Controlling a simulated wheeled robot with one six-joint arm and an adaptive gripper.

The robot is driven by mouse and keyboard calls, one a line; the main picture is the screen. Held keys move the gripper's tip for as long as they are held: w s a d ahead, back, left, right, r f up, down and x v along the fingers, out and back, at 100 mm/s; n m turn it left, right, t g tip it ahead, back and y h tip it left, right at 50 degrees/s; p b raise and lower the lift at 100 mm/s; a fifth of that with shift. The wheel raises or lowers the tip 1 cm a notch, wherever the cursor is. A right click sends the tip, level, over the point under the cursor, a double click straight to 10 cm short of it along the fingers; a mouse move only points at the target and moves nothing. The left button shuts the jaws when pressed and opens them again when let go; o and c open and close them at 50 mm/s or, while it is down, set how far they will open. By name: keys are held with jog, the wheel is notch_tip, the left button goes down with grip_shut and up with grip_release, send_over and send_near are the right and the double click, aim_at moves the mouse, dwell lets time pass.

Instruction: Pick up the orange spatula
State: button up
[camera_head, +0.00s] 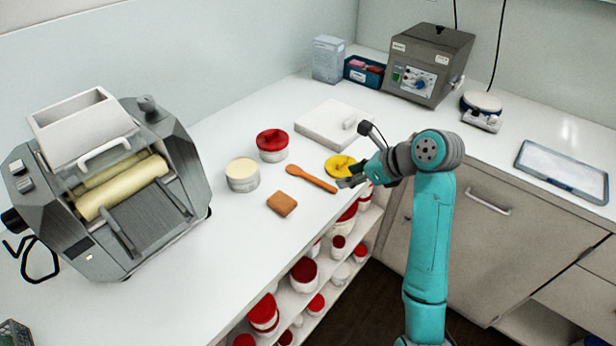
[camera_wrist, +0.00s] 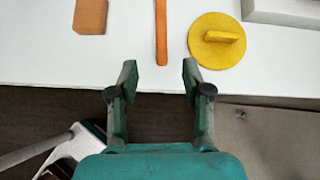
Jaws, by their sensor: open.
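The orange spatula (camera_head: 312,179) lies flat on the white counter, its wider end toward the back left and its handle toward the counter's front edge. In the wrist view the spatula's handle (camera_wrist: 161,38) runs straight up the picture, beyond my gripper and roughly in line with the gap between the fingers. My gripper (camera_head: 352,178) is at the counter's front edge, a little right of the spatula's handle end. In the wrist view my gripper (camera_wrist: 158,78) is open and empty, with both fingers apart from the spatula.
A yellow disc with a grip (camera_head: 336,165) lies just right of the spatula. A white slab (camera_head: 325,125) lies behind. Shelves of red-lidded jars sit below the counter edge.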

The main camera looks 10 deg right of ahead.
aim_at(319, 181)
jog(key=shift+w+r, duration=0.2)
jog(key=shift+r, duration=0.1)
jog(key=shift+w+a+f, duration=0.2)
jog(key=shift+w+f, duration=0.05)
jog(key=x, duration=0.9)
jog(key=shift+w+a+f, duration=0.2)
grip_shut()
